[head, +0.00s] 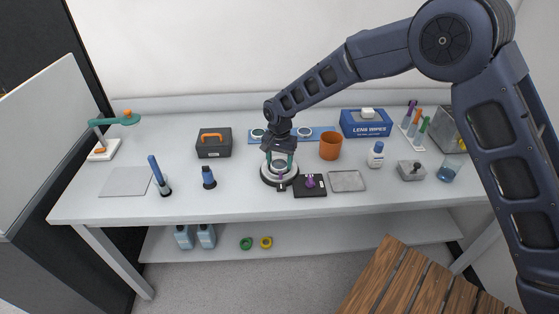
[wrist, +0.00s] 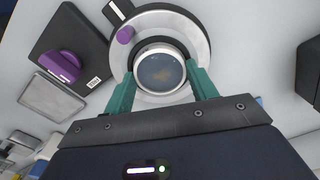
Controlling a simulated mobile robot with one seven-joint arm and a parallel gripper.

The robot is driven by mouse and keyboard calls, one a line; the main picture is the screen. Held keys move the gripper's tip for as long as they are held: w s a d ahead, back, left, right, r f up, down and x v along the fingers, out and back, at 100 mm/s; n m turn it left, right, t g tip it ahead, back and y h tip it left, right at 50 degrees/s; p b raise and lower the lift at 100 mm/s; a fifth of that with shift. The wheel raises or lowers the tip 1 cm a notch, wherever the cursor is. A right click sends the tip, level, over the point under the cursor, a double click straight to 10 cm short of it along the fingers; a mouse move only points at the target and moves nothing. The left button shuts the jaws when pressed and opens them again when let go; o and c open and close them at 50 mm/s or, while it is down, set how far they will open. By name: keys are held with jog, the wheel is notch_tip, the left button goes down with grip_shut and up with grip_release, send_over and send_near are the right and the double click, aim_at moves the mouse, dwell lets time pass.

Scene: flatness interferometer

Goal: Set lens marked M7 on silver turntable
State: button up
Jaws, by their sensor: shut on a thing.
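A round lens in a pale ring (head: 279,166) is between the teal fingers of my gripper (head: 279,160). In the wrist view the lens (wrist: 160,71) shows as a dark glass disc with a brownish patch, and the fingertips (wrist: 162,72) press on its two sides. Its mark cannot be read. The silver turntable (head: 267,177) is directly below, and its wide rim (wrist: 197,38) surrounds the lens in the wrist view. I cannot tell whether the lens touches the turntable.
A black box with a purple knob (head: 310,190) stands close to the turntable's right, beside a grey tray (head: 347,181). Behind is a blue mat (head: 282,132) with two round lenses. An orange cup (head: 330,146) stands at right.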

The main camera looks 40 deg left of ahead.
aim_at(280, 163)
jog(key=shift+d+f, duration=0.15)
jog(key=shift+f, duration=0.55)
jog(key=o, duration=0.9)
jog(key=shift+f, duration=0.1)
jog(key=shift+o, duration=0.6)
jog(key=shift+d, duration=0.1)
notch_tip(280, 163, up, 14)
jog(key=shift+a+f, duration=0.15)
jog(key=shift+a, duration=0.1)
jog(key=shift+w, duration=0.1)
